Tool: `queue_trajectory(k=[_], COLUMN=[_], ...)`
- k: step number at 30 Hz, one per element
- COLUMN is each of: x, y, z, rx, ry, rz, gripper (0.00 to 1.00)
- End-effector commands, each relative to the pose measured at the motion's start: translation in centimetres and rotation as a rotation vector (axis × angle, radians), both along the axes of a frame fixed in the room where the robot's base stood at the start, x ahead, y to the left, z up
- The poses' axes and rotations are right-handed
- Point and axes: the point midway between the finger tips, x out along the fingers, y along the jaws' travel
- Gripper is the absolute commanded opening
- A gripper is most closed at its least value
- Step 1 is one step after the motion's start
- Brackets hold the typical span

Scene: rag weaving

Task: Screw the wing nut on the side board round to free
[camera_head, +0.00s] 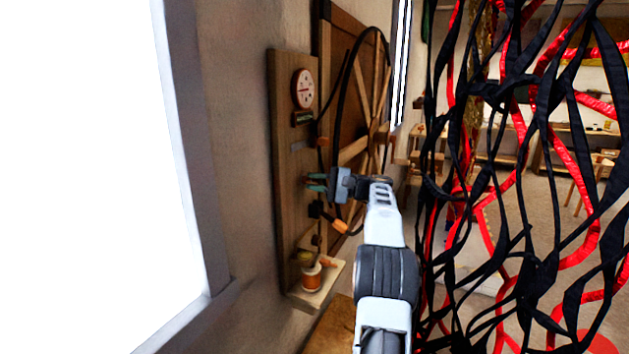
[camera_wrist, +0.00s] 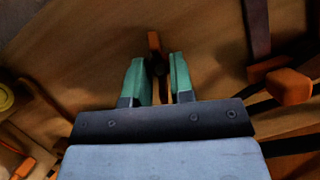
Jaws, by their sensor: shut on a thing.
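The side board (camera_head: 287,130) is a tall brown wooden panel on the wall, left of centre in the head view. It also fills the background in the wrist view (camera_wrist: 95,40). My gripper (camera_head: 314,183) reaches it at about mid-height. In the wrist view its two green fingers (camera_wrist: 157,75) are shut on a small orange-brown piece (camera_wrist: 154,42), which looks like the wing nut. One end of the piece sticks out beyond the fingertips. The rest is hidden between the fingers, so its angle is hard to tell. In the head view the gripper hides it.
A round dial (camera_head: 303,89) is higher on the board. An orange-handled part (camera_wrist: 289,86) is close on the right in the wrist view. A small shelf (camera_head: 325,279) holds an orange jar (camera_head: 311,276) below. Black and red woven strips (camera_head: 530,180) hang to the right.

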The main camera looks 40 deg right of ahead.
Motion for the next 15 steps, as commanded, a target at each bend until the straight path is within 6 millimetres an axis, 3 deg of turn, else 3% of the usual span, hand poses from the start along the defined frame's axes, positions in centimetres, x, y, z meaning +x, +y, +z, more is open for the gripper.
queue_trajectory(k=[15], x=[0.00], y=[0.05], z=[-0.04], rx=[-0.111], ry=[-0.057], rz=[0.004], gripper=[0.00])
